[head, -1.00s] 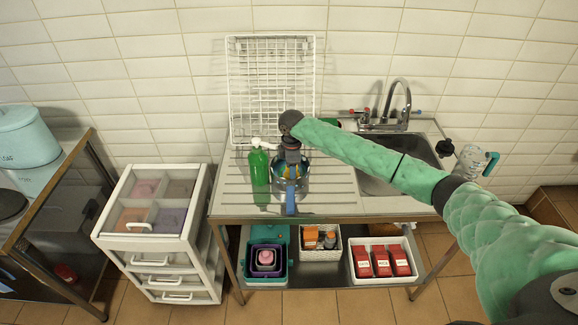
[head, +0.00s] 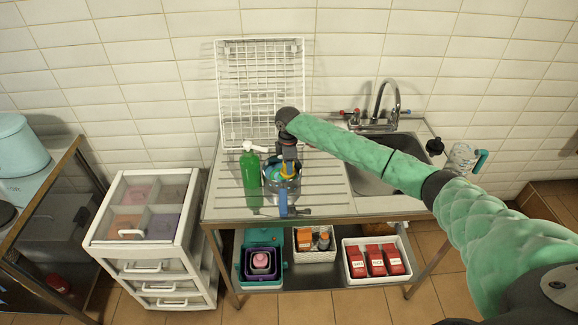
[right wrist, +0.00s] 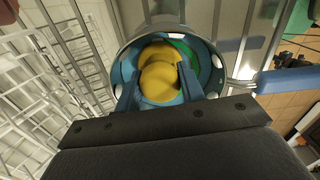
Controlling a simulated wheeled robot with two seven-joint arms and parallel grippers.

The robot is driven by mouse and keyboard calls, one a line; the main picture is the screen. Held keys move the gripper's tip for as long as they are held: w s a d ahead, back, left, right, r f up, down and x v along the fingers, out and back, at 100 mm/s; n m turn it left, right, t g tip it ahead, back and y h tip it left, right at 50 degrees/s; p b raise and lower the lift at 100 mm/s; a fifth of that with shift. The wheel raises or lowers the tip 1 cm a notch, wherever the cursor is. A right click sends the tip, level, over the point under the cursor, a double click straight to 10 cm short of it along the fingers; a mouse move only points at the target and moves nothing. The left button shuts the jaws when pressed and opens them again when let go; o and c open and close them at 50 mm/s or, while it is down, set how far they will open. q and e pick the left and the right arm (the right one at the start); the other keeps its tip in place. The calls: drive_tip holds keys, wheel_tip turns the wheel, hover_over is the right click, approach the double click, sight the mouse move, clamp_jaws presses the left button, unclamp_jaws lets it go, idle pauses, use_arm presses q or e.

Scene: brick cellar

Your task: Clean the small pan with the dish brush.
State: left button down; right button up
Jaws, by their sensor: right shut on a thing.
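The small pan (head: 296,192) is a steel vessel on the ribbed drainboard, its blue handle (head: 283,205) pointing toward me. In the right wrist view the pan (right wrist: 213,50) lies below the gripper, with its blue handle (right wrist: 270,78) to the right. My right gripper (head: 286,172) points down into the pan's opening. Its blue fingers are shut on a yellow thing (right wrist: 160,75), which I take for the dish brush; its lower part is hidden. Green and blue show inside the pan. Whether the brush touches the pan's bottom cannot be told. My left gripper is not in view.
A green bottle (head: 250,169) with a white pump stands close left of the pan. A white wire rack (head: 221,95) leans behind. The sink (head: 385,178) with its faucet (head: 378,100) is to the right. A white drawer unit (head: 150,258) stands left. Free drainboard lies right of the pan.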

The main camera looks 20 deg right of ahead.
drive_tip(key=shift+w+a+f, duration=0.1)
drive_tip(key=shift+w+a, duration=0.05)
drive_tip(key=shift+w, duration=0.4)
drive_tip(key=shift+w+a, duration=0.6)
drive_tip(key=shift+a, duration=0.15)
drive_tip(key=shift+s+a+r+p, duration=0.15)
drive_tip(key=shift+a+p, duration=0.1)
drive_tip(key=shift+a, duration=0.2)
drive_tip(key=shift+w+a+r+p, duration=0.1)
drive_tip(key=shift+a+p, duration=0.1)
drive_tip(key=shift+a, duration=0.25)
drive_tip(key=shift+s+a+f+p, duration=0.1)
drive_tip(key=shift+s+a+p, duration=0.55)
drive_tip(key=shift+s, duration=0.2)
drive_tip(key=shift+s+d+f+p, duration=0.15)
drive_tip(key=shift+s+p, duration=0.6)
drive_tip(key=shift+s, duration=0.25)
drive_tip(key=shift+s+d, duration=0.3)
drive_tip(key=shift+d, duration=0.1)
drive_tip(key=shift+s+d, duration=0.3)
drive_tip(key=shift+d, duration=0.1)
